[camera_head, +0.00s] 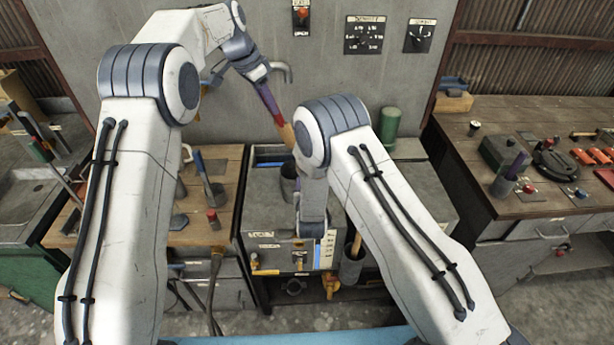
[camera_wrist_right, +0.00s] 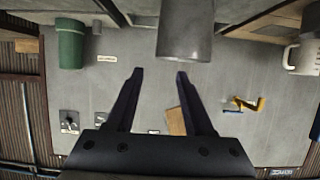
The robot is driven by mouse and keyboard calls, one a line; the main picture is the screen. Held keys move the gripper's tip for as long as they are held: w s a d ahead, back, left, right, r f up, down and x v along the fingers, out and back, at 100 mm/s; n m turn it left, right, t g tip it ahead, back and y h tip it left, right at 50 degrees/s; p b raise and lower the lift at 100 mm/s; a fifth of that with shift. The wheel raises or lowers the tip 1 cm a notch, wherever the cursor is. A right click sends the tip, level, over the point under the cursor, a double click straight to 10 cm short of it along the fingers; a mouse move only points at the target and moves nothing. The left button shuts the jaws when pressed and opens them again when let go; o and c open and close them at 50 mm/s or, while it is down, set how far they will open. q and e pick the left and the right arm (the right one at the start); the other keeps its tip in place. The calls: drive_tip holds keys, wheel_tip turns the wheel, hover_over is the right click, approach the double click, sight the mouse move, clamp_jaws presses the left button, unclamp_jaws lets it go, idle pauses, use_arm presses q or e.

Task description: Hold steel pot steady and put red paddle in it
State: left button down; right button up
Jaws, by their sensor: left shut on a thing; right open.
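The steel pot (camera_wrist_right: 186,30) is a grey cylinder at the top of the right wrist view, which is upside down. It lies beyond the fingertips of my right gripper (camera_wrist_right: 160,75), which is open and empty. In the head view a dark grey pot (camera_head: 289,186) on the middle bench is partly hidden by my right arm. My left gripper (camera_head: 266,97) is raised above the bench and shut on the red paddle (camera_head: 279,119). A red band and a tan part of the paddle show, pointing down and right; its lower end is hidden behind my right arm.
A green cylinder (camera_head: 389,122) stands at the back right of the middle bench. A wooden side table (camera_head: 228,160) holds tools and cups at left. A right bench (camera_head: 470,190) carries several tools. A white mug (camera_wrist_right: 302,55) is at the right wrist view's right edge.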

drive_tip(key=x, duration=1)
drive_tip(key=shift+w+f, duration=0.15)
drive_tip(key=shift+f, duration=0.05)
clamp_jaws()
